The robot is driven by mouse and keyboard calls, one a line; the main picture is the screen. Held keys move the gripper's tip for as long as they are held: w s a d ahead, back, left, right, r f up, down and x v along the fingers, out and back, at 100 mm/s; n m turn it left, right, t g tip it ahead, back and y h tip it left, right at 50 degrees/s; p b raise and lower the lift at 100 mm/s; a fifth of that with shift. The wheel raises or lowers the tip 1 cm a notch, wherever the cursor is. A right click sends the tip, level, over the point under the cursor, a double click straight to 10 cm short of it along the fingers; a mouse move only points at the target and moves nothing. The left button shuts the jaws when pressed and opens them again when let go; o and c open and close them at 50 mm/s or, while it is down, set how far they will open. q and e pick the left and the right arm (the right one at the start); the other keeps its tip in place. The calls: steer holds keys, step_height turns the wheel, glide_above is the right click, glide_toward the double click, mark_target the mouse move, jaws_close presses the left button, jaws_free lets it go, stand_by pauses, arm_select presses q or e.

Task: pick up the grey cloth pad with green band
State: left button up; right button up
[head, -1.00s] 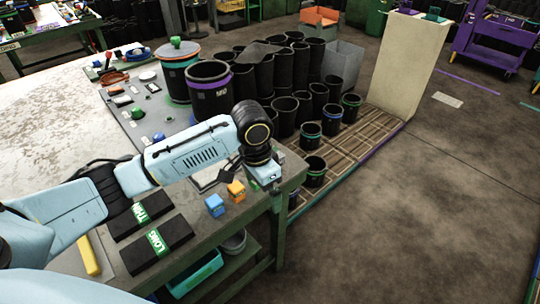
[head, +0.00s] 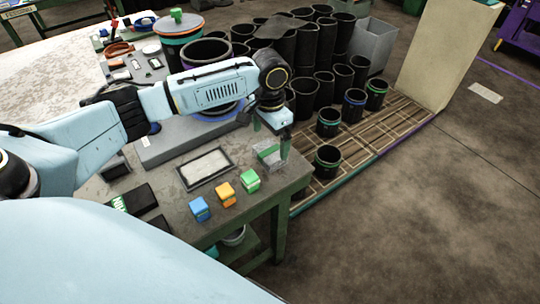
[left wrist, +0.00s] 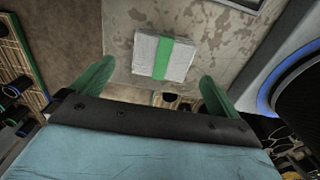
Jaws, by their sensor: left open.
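The grey cloth pad with green band (head: 267,153) lies flat near the right corner of the worktable, partly hidden behind my left gripper in the head view. In the left wrist view the pad (left wrist: 163,57) shows whole, its green band running across its middle. My left gripper (head: 271,138) is above the pad with its green fingers apart. In the left wrist view the open fingers (left wrist: 157,86) stand on either side below the pad, with nothing between them. My right gripper is in neither view.
Blue (head: 200,209), orange (head: 226,194) and green (head: 250,180) cubes stand along the table's front edge. A framed panel (head: 206,168) lies left of the pad. Black sleeves (head: 327,160) stand on a slatted pallet beyond the table. Open floor is at the right.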

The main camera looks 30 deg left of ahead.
mark_target(269, 151)
arm_select(q)
steer(key=shift+f, duration=1.15)
step_height(269, 151, down, 4)
steer(key=shift+a+r+b, duration=0.15)
steer(key=shift+r+b, duration=0.05)
steer(key=shift+b, duration=0.5)
steer(key=shift+f, duration=0.15)
steer(key=shift+c, duration=0.3)
steer(key=c, duration=0.8)
steer(key=shift+c, duration=0.2)
steer(key=shift+r, duration=0.25)
step_height(269, 151, up, 10)
steer(key=shift+f+p, duration=0.2)
steer(key=shift+p, duration=0.9)
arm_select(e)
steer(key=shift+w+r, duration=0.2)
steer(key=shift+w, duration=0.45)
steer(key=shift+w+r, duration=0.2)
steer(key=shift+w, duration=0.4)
